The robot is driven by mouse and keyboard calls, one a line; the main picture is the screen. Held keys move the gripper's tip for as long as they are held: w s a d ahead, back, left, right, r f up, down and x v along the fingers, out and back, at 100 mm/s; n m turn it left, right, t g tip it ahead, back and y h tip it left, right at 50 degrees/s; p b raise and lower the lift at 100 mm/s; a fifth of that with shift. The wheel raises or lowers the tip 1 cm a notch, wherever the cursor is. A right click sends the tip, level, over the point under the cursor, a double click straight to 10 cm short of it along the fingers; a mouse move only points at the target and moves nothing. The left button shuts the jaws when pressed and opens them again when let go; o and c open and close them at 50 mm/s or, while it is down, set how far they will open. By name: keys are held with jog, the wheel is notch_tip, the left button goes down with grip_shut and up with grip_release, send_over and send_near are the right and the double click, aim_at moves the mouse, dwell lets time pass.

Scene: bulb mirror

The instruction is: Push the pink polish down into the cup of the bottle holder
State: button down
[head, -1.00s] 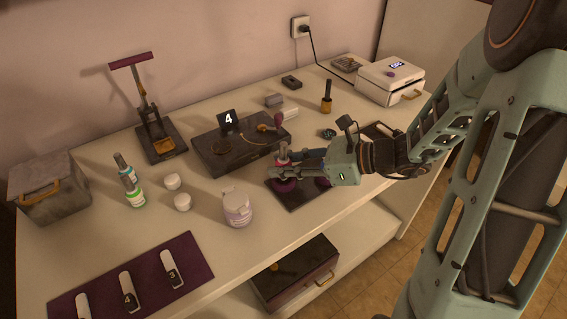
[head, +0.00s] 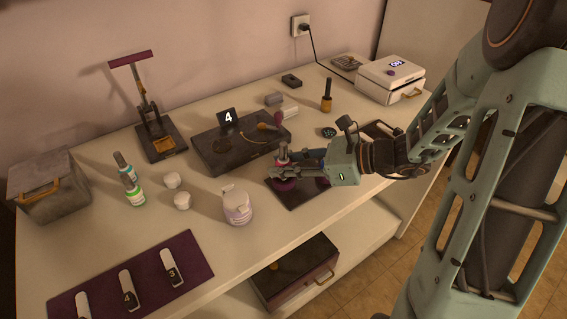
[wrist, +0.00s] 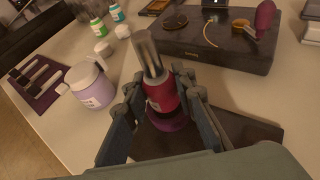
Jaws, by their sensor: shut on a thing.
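The pink polish (wrist: 162,95) is a red-pink bottle with a silver cap, nearly upright in the wrist view. Its top also shows in the head view (head: 282,157). My gripper (head: 280,170) is shut on its sides, one finger on each side, as the wrist view shows. The bottle holder (wrist: 235,129) is a dark flat plate with a purple cup (wrist: 168,122) directly under the bottle. The bottle's foot meets the cup's rim in the picture; how deep it sits I cannot tell. My fingers hide part of the cup and plate in the head view.
A lilac jar (head: 236,207) stands left of the holder. A dark box (head: 240,150) with a number 4 card stands behind it. Green and teal bottles (head: 134,193) and white pots (head: 182,200) are farther left.

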jog(key=shift+f+b, duration=0.6)
jog(key=shift+f, duration=0.35)
jog(key=c, duration=1.5)
grip_release()
jog(key=shift+c, duration=0.2)
jog(key=v, duration=1.2)
jog(key=shift+r, duration=0.2)
jog(key=shift+s, duration=0.1)
